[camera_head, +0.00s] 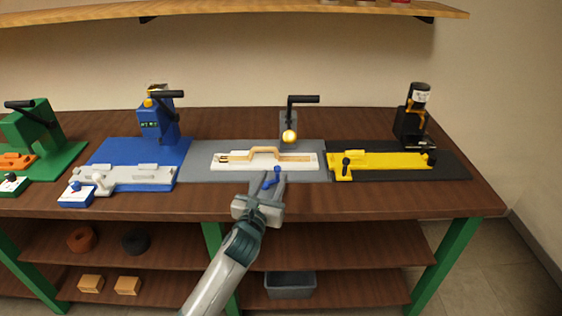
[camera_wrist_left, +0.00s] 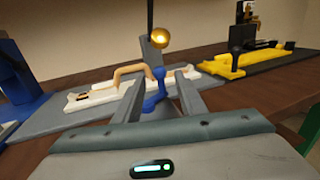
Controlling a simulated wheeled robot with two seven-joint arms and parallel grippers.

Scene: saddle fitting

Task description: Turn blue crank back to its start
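The small blue crank (camera_head: 271,179) is at the front edge of the grey station, below the white fixture (camera_head: 222,165) with its tan curved handle piece (camera_head: 263,154). In the left wrist view the crank (camera_wrist_left: 155,92) has an upright knob and a wider blue base. My left gripper (camera_head: 267,182) is at the crank, its fingers spread apart. In the left wrist view the crank shows between the two fingers, with gaps on both sides. Whether a finger touches it is hard to tell. My right gripper is not in view.
A black lever with a yellow ball (camera_head: 290,137) stands behind the fixture. The blue station (camera_head: 128,152) is to the left, the yellow fixture (camera_head: 380,163) on a black plate to the right. The wooden table (camera_head: 400,199) is bare along its front right.

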